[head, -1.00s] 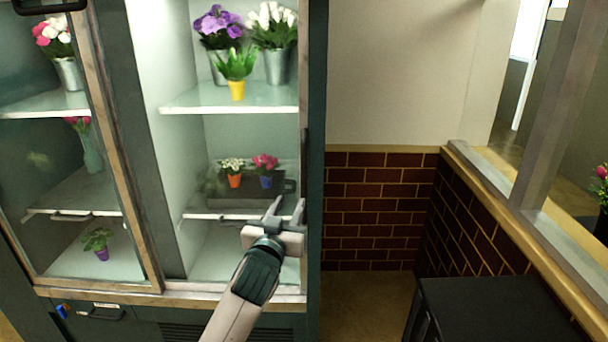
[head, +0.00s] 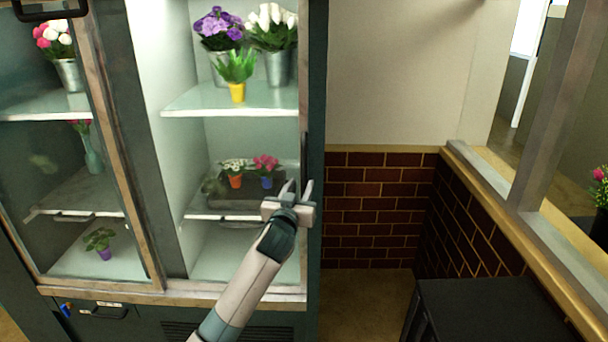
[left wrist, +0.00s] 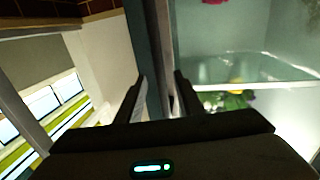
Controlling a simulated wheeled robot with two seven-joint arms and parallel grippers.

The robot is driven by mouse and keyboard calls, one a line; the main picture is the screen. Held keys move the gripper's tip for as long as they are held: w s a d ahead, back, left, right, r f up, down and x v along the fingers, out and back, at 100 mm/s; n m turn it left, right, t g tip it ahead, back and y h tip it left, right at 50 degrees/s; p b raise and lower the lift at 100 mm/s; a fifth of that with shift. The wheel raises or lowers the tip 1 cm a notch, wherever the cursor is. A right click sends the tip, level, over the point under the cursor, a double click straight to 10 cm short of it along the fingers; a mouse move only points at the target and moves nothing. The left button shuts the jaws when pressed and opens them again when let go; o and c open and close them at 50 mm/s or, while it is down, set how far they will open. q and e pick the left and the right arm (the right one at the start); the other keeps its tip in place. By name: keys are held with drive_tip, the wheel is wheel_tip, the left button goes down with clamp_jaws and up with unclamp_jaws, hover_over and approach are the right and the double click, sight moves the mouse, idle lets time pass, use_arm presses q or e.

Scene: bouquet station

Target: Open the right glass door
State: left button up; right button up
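The right bay of the flower cabinet shows shelves of flowers. A narrow wood-coloured strip (head: 302,60) and a dark upright bar (head: 304,150) run along its right edge. I cannot tell how far the right glass door stands open, as its pane is hard to make out. My left gripper (head: 296,187) is open in front of this edge, low by the middle shelf; its fingertips overlap the lower end of the bar. In the left wrist view its two fingers (left wrist: 160,78) are apart, with a narrow upright edge behind the gap. Contact is unclear. My right gripper is not in view.
The left glass door's wood frame (head: 125,190) stands beside the dark centre post (head: 135,150). Potted flowers (head: 250,172) sit just behind my gripper. A brick wall (head: 375,210) and a black-topped cabinet (head: 490,310) are at right, with free floor (head: 365,300) between.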

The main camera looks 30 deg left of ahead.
sight(303, 179)
use_arm(q)
drive_tip(key=shift+p+x, duration=0.55)
drive_tip(key=shift+x, duration=2.35)
clamp_jaws()
